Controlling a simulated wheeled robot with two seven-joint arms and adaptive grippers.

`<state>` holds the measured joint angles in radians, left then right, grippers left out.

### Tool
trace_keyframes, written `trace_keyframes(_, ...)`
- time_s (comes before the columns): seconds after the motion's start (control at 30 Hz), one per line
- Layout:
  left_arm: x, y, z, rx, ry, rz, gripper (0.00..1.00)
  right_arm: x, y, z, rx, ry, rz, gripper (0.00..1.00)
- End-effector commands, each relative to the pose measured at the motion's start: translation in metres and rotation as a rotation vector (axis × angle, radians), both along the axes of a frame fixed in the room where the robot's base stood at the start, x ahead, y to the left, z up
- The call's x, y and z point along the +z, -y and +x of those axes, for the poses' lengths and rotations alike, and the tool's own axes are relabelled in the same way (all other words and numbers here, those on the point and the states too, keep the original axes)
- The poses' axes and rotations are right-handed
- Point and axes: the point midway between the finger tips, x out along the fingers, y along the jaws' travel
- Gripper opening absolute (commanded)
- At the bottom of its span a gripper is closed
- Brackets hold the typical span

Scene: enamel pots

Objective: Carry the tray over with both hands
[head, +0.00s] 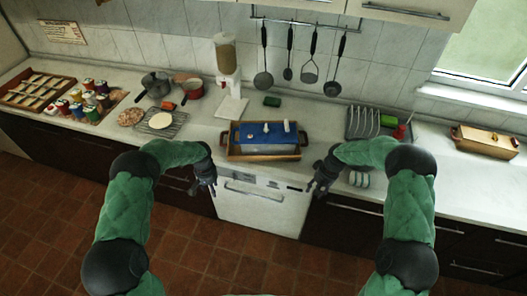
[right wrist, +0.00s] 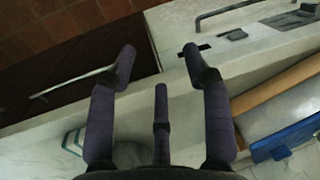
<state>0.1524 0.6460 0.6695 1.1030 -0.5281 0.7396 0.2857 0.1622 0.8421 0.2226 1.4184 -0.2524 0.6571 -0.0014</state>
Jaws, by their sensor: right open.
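A wooden tray (head: 232,154) with dark end handles stands on the counter near its front edge, above the white appliance front. On it sits a white container with a blue lid (head: 257,133). My left gripper (head: 204,187) is in front of the counter, left of the tray and apart from it; its fingers look spread and empty. My right gripper (head: 316,187) is at the counter edge, right of the tray and not touching it. In the right wrist view the right gripper (right wrist: 158,58) is open and empty, with the tray (right wrist: 275,92) and blue lid (right wrist: 285,140) to its right.
Utensils (head: 312,68) hang behind.

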Motion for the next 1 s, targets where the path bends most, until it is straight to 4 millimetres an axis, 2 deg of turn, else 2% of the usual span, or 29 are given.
trace_keyframes(0.13,0.0,0.0,0.0,0.0,0.001,0.0,0.49,0.007,0.002,0.001,0.0,0.002,-0.001,0.5)
trace_keyframes(0.23,0.0,0.0,0.0,0.0,0.001,0.0,0.49,0.019,0.004,0.003,-0.001,0.004,-0.001,0.5)
trace_keyframes(0.5,0.0,0.0,0.0,0.0,0.0,0.0,0.49,0.071,0.014,0.006,0.0,0.005,-0.001,0.5)
trace_keyframes(0.7,0.0,0.0,0.0,0.0,0.0,0.0,0.49,0.103,0.02,0.008,-0.001,0.005,0.0,0.5)
trace_keyframes(1.0,0.0,0.0,0.0,0.0,0.0,0.0,0.49,0.12,0.023,0.009,0.0,0.003,0.0,0.5)
